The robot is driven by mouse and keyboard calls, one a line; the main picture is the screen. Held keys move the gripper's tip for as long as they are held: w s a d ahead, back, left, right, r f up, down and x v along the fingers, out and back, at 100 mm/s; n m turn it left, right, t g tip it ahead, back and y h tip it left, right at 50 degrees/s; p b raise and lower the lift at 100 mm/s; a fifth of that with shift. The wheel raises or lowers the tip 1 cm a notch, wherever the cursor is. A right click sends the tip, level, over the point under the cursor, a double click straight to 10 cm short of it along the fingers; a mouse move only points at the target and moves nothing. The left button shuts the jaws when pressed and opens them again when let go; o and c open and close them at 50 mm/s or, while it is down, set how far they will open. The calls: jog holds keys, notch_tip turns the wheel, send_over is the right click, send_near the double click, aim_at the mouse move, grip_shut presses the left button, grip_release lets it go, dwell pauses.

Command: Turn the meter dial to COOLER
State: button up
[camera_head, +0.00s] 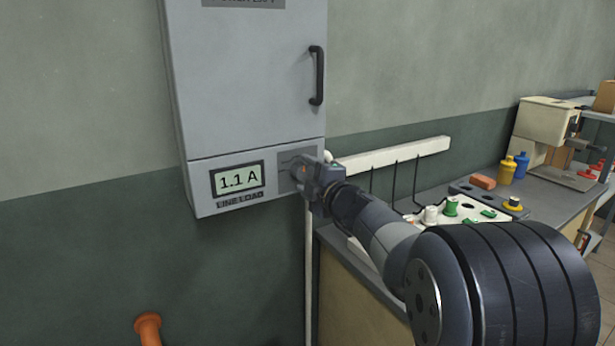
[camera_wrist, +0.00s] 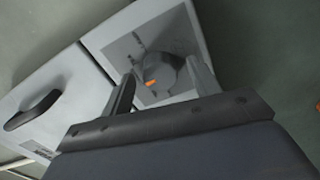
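The meter dial (camera_wrist: 165,74) is a round grey knob with an orange mark, on a grey plate (camera_wrist: 112,47) in the wrist view. My gripper (camera_wrist: 160,70) is open, with one finger on each side of the dial and a visible gap to it. In the head view my gripper (camera_head: 308,173) is at the lower right of the grey cabinet (camera_head: 250,85), in front of the dial plate (camera_head: 286,160) and covering most of the dial. The plate's markings are too small to read. The display (camera_head: 238,179) beside it reads 1.1 A, above the label LINE LOAD.
A black door handle (camera_head: 317,75) is on the cabinet above the plate. At right, a bench (camera_head: 545,205) holds spools, a brick-coloured block (camera_head: 482,182), bottles and a beige machine (camera_head: 545,120). An orange pipe end (camera_head: 148,325) is low at left.

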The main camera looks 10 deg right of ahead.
jog(key=shift+s, duration=0.1)
jog(key=v, duration=1)
jog(key=shift+s, duration=0.35)
jog(key=shift+w+d, duration=0.1)
jog(key=shift+w, duration=0.05)
jog(key=x, duration=1)
jog(key=shift+w, duration=0.3)
